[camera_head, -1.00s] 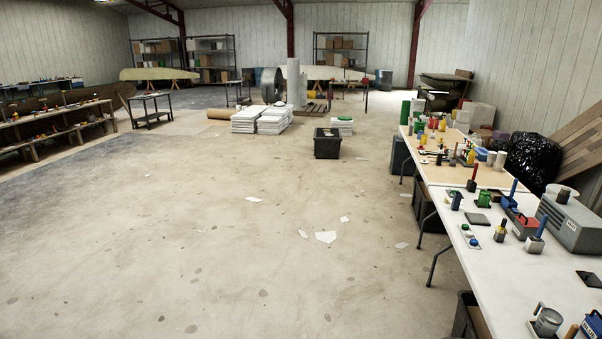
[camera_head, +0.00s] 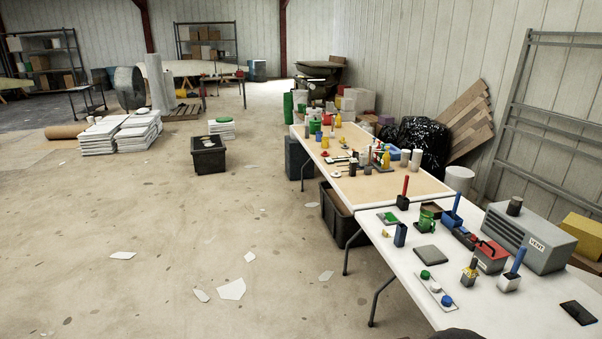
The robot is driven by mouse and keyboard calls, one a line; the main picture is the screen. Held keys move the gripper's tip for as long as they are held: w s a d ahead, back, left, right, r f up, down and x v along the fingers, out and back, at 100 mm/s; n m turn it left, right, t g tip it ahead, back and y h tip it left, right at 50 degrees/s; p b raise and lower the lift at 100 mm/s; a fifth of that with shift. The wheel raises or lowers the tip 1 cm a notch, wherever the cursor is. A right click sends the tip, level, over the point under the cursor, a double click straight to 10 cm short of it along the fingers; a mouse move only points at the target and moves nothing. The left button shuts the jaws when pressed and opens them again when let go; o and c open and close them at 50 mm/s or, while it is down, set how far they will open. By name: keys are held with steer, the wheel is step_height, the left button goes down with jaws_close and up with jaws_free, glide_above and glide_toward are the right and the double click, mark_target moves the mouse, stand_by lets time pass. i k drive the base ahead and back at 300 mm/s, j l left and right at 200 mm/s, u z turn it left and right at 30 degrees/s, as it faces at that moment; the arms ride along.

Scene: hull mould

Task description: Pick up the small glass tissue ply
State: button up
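Several thin white flat pieces lie apart on the concrete floor. The largest white piece (camera_head: 231,290) has a smaller one (camera_head: 201,295) beside it on the left. Others are a small piece (camera_head: 250,257) behind it, a piece (camera_head: 123,255) to the left and a greyer piece (camera_head: 326,276) near the table legs. I cannot tell which, if any, is the small glass tissue ply. My gripper is not in view. A dark rounded shape at the bottom edge, in front of the near table, is too cut off to identify.
A long white table (camera_head: 480,310) with tools, cups and a grey vent box (camera_head: 528,236) runs along the right. A black bin (camera_head: 337,212) stands under it. White stacks (camera_head: 104,140) and a black crate (camera_head: 208,160) stand farther back. The floor at left is open.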

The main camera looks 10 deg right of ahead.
mark_target(394, 231)
steer(key=i+u, duration=0.1)
steer(key=i, duration=0.3)
steer(key=i+l+u, duration=0.1)
steer(key=i, duration=0.35)
steer(key=i+l+u, duration=0.15)
steer(key=i, duration=0.25)
steer(key=i+l+u, duration=0.1)
steer(key=i+l, duration=0.15)
steer(key=i, duration=0.15)
steer(key=i+l+z, duration=0.25)
steer(key=l, duration=0.3)
steer(key=i+l+z, duration=0.25)
steer(key=i+l, duration=0.2)
